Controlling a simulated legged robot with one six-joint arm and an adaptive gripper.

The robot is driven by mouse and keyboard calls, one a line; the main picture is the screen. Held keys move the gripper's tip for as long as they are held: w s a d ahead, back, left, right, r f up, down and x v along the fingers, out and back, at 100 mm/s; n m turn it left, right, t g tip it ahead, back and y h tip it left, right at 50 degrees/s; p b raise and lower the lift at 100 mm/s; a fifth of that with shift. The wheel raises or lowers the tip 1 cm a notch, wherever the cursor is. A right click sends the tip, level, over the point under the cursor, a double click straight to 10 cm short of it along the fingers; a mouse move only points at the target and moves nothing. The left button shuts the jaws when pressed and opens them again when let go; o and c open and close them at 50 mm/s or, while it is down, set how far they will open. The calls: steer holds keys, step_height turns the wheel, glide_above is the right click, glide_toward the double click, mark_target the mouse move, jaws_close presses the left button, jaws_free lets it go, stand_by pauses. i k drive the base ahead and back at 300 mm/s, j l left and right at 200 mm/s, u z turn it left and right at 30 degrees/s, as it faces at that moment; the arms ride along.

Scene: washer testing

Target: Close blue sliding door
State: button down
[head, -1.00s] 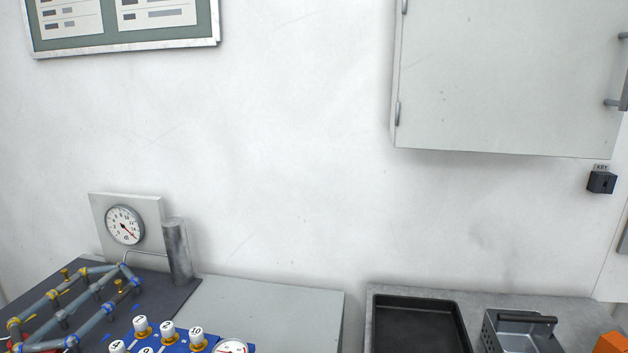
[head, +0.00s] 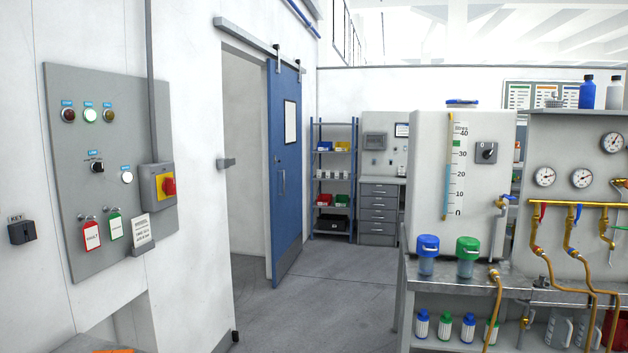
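The blue sliding door (head: 287,165) hangs from a grey overhead rail (head: 250,40) on the white wall at the left. It stands to the right of the doorway (head: 246,165), which is largely open. The door has a vertical handle (head: 281,182) near its left edge and a white notice (head: 291,122) on its face. My gripper is not in the head view.
A control panel (head: 112,215) with a red switch is on the near left wall. A bench (head: 470,283) with a tank and brass pipes stands at the right. Blue shelving (head: 314,180) and grey drawers (head: 378,210) are behind. Grey floor (head: 325,300) between is clear.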

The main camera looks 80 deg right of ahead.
mark_target(284, 97)
steer(key=z, duration=0.45)
steer(key=j+z, duration=0.1)
steer(key=z, duration=0.35)
steer(key=i+z, duration=0.1)
steer(key=z, duration=0.35)
steer(key=j+z, duration=0.1)
steer(key=z, duration=0.75)
steer(key=j+z, duration=0.15)
steer(key=z, duration=0.3)
steer(key=i+z, duration=0.25)
steer(key=i, duration=5.55)
